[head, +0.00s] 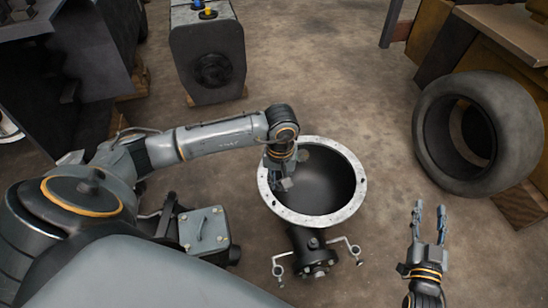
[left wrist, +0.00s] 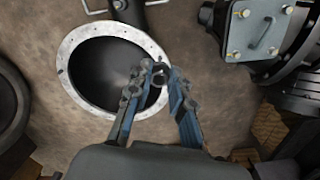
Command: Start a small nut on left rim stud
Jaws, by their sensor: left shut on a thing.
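The pale round rim (head: 313,220) of a dark hollow drum lies in the middle of the head view, with small dark marks around it. It also shows in the left wrist view (left wrist: 72,91). My left gripper (head: 281,183) is over the rim's left side. In the left wrist view my left gripper (left wrist: 156,69) has its fingertips together on a small dark nut (left wrist: 159,79), partly hidden, in front of the rim edge. I cannot tell whether the nut touches a stud. My right gripper (head: 429,208) is open and empty, to the right of the drum.
A dark pipe fitting with side arms (head: 314,257) is at the drum's near side. A grey plate-topped box (head: 205,230) is at left, a dark block (head: 209,50) behind. A large tire (head: 437,140) stands at right. Bare floor lies between.

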